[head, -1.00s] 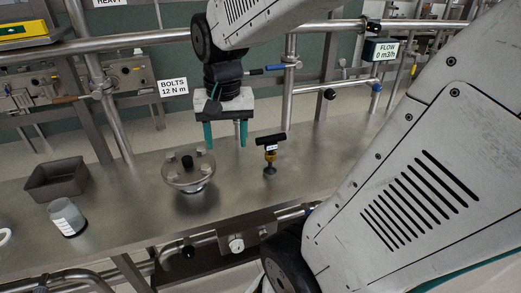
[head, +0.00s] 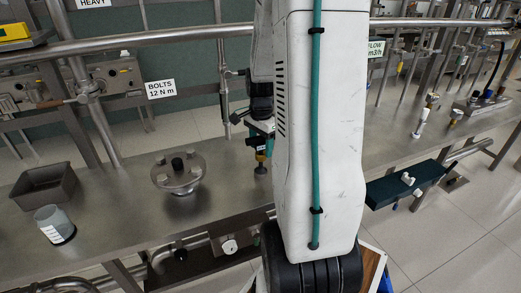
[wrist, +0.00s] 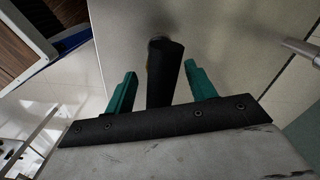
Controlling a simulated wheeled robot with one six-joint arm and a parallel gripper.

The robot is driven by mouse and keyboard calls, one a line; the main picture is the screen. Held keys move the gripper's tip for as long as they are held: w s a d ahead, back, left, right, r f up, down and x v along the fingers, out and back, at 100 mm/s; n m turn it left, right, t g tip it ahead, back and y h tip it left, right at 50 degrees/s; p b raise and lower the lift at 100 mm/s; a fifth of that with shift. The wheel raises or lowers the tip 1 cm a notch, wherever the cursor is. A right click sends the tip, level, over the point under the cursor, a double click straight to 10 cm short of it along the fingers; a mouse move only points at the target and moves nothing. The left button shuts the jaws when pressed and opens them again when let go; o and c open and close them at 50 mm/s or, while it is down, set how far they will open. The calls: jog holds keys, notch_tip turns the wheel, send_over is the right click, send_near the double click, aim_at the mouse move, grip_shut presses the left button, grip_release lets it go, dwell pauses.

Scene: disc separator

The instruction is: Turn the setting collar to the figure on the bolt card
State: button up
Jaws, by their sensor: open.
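The bolt card (head: 160,89) reads "BOLTS 12 N m" and hangs on the rail behind the bench. A small upright tool (head: 261,157) with a black bar handle and a yellowish collar stands on the bench, partly hidden by my arm. In the wrist view its black handle (wrist: 166,72) extends between the two teal fingers of my gripper (wrist: 160,70). The fingers are spread, with gaps on both sides of the handle. In the head view my gripper (head: 258,135) is at the tool's top, mostly hidden. No figure on the collar is readable.
A grey tray (head: 44,186) and a labelled beaker (head: 54,226) are farther left. Rails run behind and below the bench (head: 110,215). Bare bench lies between lid and tool.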

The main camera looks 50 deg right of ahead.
jog(key=shift+f, duration=1)
jog(key=c, duration=1)
jog(key=shift+o, duration=0.2)
jog(key=shift+m, duration=0.8)
jog(key=o, duration=1)
jog(key=shift+c, duration=0.2)
jog(key=shift+r, duration=0.1)
notch_tip(320, 180, up, 7)
jog(key=shift+r, duration=0.35)
